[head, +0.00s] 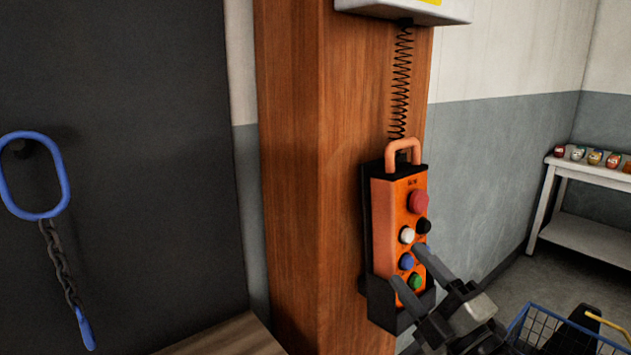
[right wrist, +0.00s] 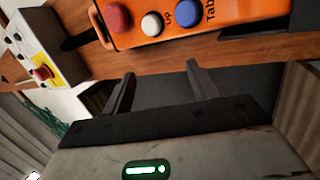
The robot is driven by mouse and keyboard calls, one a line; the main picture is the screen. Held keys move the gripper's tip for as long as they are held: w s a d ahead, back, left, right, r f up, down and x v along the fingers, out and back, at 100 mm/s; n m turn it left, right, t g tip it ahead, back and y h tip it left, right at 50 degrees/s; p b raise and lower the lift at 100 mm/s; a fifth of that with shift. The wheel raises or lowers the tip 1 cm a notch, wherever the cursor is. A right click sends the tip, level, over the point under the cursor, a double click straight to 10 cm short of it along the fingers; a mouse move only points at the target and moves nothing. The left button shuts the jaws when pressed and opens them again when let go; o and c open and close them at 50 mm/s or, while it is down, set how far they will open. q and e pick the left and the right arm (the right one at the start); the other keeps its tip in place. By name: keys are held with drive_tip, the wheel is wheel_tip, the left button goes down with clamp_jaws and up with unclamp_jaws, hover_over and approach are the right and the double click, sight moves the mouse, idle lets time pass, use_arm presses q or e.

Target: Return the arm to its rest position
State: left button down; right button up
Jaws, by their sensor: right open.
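My right gripper (head: 408,272) is open and empty in front of the lower part of an orange control pendant (head: 386,225). In the head view its fingertips overlap the pendant near the blue and green buttons; I cannot tell whether they touch it. In the right wrist view the two fingers of my right gripper (right wrist: 158,85) stand apart with nothing between them. The pendant (right wrist: 255,14) lies beyond them at the top there, with red, white and blue buttons showing. My left gripper is in neither view.
The pendant sits in a black holder (head: 384,311) on a wooden post (head: 300,150), under a coiled cord (head: 402,85). A blue ring with a chain (head: 62,180) hangs at left. A white shelf table (head: 598,178) with jars stands back right. A blue wire basket (head: 545,330) is low right.

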drive_tip(key=s+f+m+g+h, duration=0.3)
drive_tip(key=s+f+m, duration=0.7)
drive_tip(key=f, duration=0.5)
drive_tip(key=s+f+m+g+h, duration=0.4)
drive_tip(key=s+f+m, duration=0.5)
drive_tip(key=f, duration=0.5)
drive_tip(key=shift+s+a+f+m+g, duration=0.15)
drive_tip(key=shift+s+f+m+g, duration=0.3)
drive_tip(key=shift+g, duration=0.45)
